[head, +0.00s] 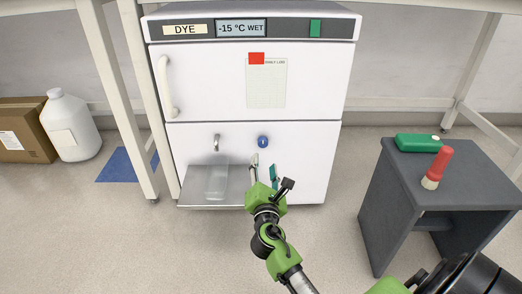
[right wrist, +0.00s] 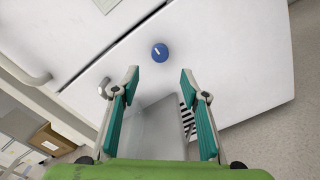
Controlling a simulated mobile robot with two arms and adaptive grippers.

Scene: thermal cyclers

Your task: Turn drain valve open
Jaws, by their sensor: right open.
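The blue round drain valve knob (head: 263,142) is on the lower white panel of the freezer, right of a metal spout (head: 216,142). In the right wrist view the knob (right wrist: 160,52) shows a short white mark and sits ahead of the fingertips, between their lines. My right gripper (head: 264,168) is open and empty, just below the knob in the head view and apart from it. Its teal-padded fingers (right wrist: 159,78) are spread wide in the right wrist view. My left gripper is not in view.
A metal shelf (head: 190,188) with a clear container (head: 216,182) juts out below the spout. A grey side table (head: 450,185) on the right holds a green case (head: 417,143) and a red-topped bottle (head: 437,168). A white jug (head: 72,125) and cardboard box (head: 24,130) stand at left.

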